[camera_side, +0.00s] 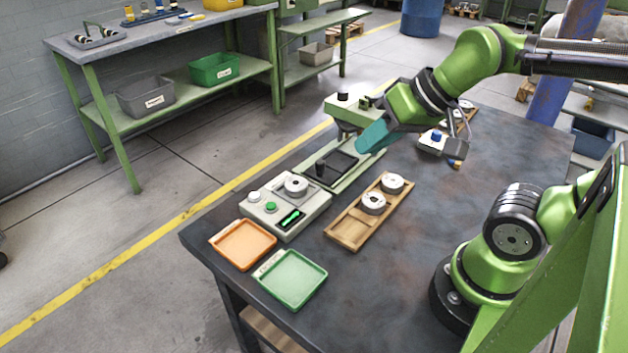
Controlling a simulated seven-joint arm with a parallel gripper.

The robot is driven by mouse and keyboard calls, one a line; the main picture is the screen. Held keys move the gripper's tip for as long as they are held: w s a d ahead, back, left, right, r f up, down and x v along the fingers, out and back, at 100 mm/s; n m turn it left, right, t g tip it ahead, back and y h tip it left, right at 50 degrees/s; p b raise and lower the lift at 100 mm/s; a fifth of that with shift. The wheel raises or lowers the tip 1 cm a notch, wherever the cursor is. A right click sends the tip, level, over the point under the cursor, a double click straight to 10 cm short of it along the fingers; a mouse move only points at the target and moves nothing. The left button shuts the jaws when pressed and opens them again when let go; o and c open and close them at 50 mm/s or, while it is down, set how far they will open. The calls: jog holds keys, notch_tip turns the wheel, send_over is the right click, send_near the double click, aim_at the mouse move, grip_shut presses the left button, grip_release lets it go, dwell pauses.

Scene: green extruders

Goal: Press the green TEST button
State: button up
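A pale grey-green box (313,207) sits near the left end of the dark table. On its top are a round green button (270,207), a white knob (254,197), a small dark display with a green light (291,219) and a grey metal disc (296,185). The lettering is too small to read. My gripper (370,140), with a teal end piece, is above the table, up and to the right of the box and apart from the button. It hangs over the right end of a green fixture with a black plate. I cannot make out its fingertips.
An orange tray (243,245) and a green tray (291,280) lie in front of the box. A wooden rack (345,232) with two metal discs is to its right. The green fixture (348,182) stands behind. The table's right middle is clear.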

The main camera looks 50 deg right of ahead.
grip_shut()
dwell(0.8)
jog(key=shift+f, duration=0.1)
jog(key=w+a+f+n, duration=0.1)
jog(key=w+f+n, duration=0.2)
jog(key=w+n, duration=0.2)
jog(key=w+a+f+n+t, duration=0.1)
jog(key=w+a+f+n, duration=0.1)
jog(key=w+n, duration=0.3)
jog(key=w+a+f+n, duration=0.1)
jog(key=w+f+n, duration=0.3)
jog(key=w, duration=0.5)
jog(key=shift+w+a+f+n+t, duration=0.25)
jog(key=shift+w+f+n+t, duration=0.15)
jog(key=shift+n, duration=0.3)
